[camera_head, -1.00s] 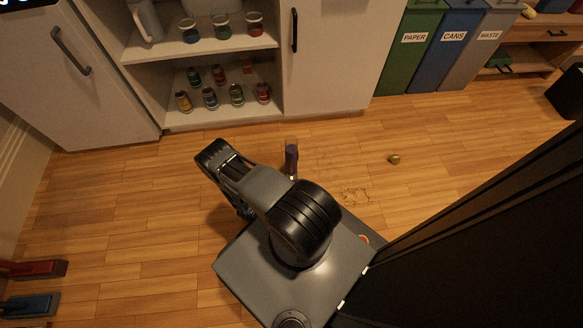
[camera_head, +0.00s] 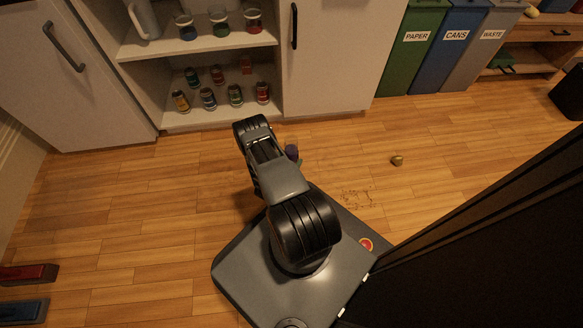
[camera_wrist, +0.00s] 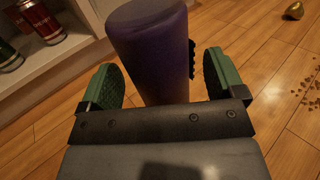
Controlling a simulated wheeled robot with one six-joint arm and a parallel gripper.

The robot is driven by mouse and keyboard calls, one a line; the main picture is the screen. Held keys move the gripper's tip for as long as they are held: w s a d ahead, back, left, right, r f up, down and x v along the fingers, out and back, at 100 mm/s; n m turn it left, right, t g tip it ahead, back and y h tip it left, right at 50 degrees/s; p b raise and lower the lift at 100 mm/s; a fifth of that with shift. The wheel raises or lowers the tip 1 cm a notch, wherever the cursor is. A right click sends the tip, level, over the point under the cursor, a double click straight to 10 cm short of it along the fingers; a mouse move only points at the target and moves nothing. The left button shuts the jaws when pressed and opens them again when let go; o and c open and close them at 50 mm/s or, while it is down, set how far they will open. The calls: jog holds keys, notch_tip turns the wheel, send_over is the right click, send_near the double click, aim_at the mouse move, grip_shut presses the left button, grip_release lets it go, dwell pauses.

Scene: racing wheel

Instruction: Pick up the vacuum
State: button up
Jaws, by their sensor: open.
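The vacuum is a purple, rounded cylinder (camera_wrist: 152,45) in the wrist view, with a dark ridged part along its right side. It stands between the two green-padded fingers of my gripper (camera_wrist: 163,79). The fingers are open, with one on each side of it, and a gap shows on the left. In the head view only the top of the vacuum (camera_head: 291,151) shows beside my arm. The arm hides most of its body there, and my gripper is mostly hidden too.
A low cabinet shelf (camera_head: 222,112) with several small cans stands just behind. Brown crumbs (camera_head: 356,197) and a small brass-coloured object (camera_head: 397,160) lie on the wooden floor to the right. Paper, cans and waste bins (camera_head: 455,45) stand at the back right.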

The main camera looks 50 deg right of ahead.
jog(key=shift+w+d, duration=0.15)
jog(key=shift+d, duration=0.6)
jog(key=shift+r, duration=0.1)
jog(key=c, duration=1)
